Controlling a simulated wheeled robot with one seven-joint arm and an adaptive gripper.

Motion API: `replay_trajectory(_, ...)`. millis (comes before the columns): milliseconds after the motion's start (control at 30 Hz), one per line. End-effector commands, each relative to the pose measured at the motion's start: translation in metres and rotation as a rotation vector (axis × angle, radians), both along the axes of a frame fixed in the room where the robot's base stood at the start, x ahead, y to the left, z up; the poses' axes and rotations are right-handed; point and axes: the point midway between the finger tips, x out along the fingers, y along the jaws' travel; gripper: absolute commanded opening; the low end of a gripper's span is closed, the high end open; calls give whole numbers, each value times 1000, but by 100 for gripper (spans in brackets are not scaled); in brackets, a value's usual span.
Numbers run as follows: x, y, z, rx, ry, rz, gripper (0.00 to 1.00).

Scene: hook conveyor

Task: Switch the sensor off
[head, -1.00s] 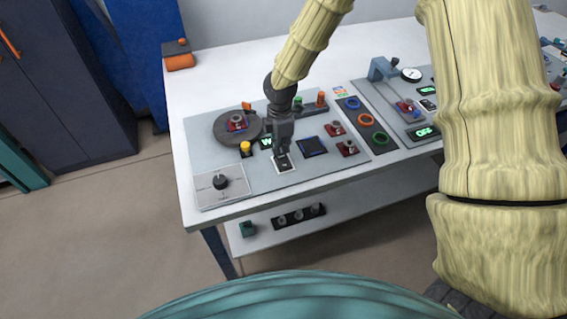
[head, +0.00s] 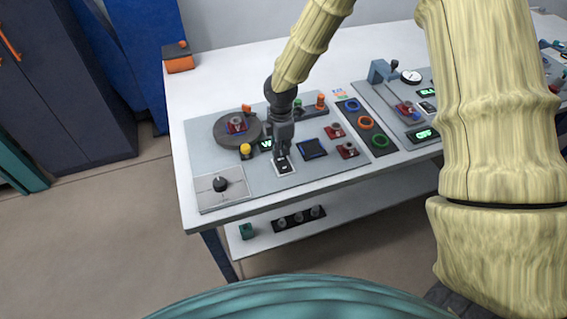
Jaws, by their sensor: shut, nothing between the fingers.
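My gripper (head: 282,150) is shut and empty, pointing down at the left grey panel on the white bench. Its fingertips are at the upper part of a small black rocker switch (head: 284,166) in a white frame; I cannot tell whether they touch it. A display (head: 266,144) with green letters, partly hidden behind the gripper, sits just left of the fingers. A second display (head: 423,134) with green letters is on the right panel. Which part is the sensor is not labelled legibly.
Around the switch are a yellow button (head: 245,149), a round dark turntable (head: 236,128), a dark square pad (head: 312,148) and red fixtures (head: 347,150). A black knob (head: 220,184) is at the front left. Coloured rings (head: 366,122) lie to the right. The bench's front edge is close.

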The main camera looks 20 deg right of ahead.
Motion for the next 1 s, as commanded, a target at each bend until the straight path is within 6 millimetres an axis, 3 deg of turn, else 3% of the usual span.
replay_trajectory(1000,0,0,-6,0,0,0,0)
